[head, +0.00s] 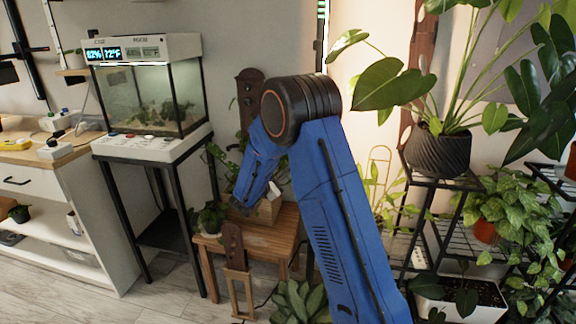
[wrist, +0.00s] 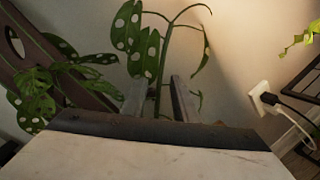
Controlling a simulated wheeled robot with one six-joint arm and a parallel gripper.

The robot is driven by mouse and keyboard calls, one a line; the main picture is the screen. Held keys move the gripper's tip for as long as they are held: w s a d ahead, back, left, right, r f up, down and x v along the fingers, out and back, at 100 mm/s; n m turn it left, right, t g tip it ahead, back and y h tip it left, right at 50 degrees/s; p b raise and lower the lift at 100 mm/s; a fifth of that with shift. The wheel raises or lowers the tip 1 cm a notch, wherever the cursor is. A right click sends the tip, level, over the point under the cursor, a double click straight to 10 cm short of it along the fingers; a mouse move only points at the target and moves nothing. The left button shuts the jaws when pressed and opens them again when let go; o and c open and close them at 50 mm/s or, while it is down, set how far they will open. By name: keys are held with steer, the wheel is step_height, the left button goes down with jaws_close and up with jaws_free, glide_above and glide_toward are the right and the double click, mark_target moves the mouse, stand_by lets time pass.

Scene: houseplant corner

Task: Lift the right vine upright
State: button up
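In the wrist view, a vine with white-spotted green leaves (wrist: 138,42) rises up the middle and its thin stem arches over to the right at the top. My gripper (wrist: 160,98) has its two grey fingers apart. The stem runs down between them in the picture; I cannot tell whether either finger touches it. Another spotted leafy vine (wrist: 62,82) spreads at the left, in front of a slanting brown board (wrist: 28,50). In the head view, my blue arm hides the gripper's fingertips and most of the vines; some leaves (head: 222,160) show left of it.
A wooden stool (head: 205,248) stands below my arm with a box (head: 270,208) on it. A lit terrarium (head: 150,98) is at left, and a black plant stand (head: 410,195) with several pots is at right. A white wall socket with a plug (wrist: 265,97) is at right.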

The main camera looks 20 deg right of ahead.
steer(key=shift+x, duration=2.5)
steer(key=shift+c, duration=0.2)
jaws_close()
